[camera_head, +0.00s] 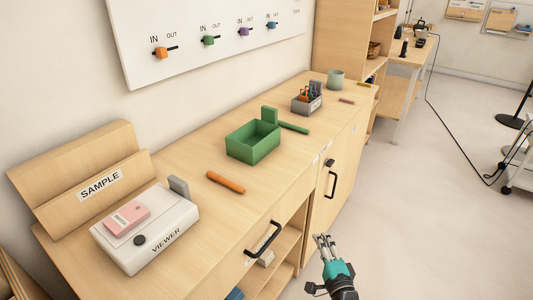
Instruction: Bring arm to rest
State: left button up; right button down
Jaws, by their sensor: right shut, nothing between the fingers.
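My right gripper (322,242) shows at the bottom right of the head view. It is teal and black with grey fingers, shut and empty. My left gripper is not in this view.
The cabinet top (210,205) bears a white viewer box (170,235) with a pink block (127,218), an orange stick (226,182), a green tray (253,145) and a pen holder (307,103). Black handles (264,240) stick out in front. The floor (430,220) at right is mostly clear.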

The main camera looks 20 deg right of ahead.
jog(key=s+a+f+n+g+y+p, duration=0.1)
jog(key=s+a+f+n+g, duration=0.2)
jog(key=s+f, duration=0.45)
jog(key=s+f+n+g+p, duration=0.1)
jog(key=s+f+n+g, duration=0.3)
jog(key=f, duration=0.7)
jog(key=s+a+f+n+g+y+p, duration=0.1)
jog(key=s+a+f+n+g, duration=0.1)
jog(key=s+f+n, duration=0.55)
jog(key=s+f+n+g+p, duration=0.1)
jog(key=s+f+n+g, duration=0.2)
jog(key=s, duration=1)
jog(key=s+f+n+g+p, duration=0.1)
jog(key=s+f+n+g, duration=0.3)
jog(key=s+f, duration=0.5)
jog(key=s+g, duration=0.1)
jog(key=s, duration=0.3)
jog(key=shift+s+a+f, duration=0.15)
jog(key=shift+a+f, duration=0.05)
jog(key=shift+f, duration=0.15)
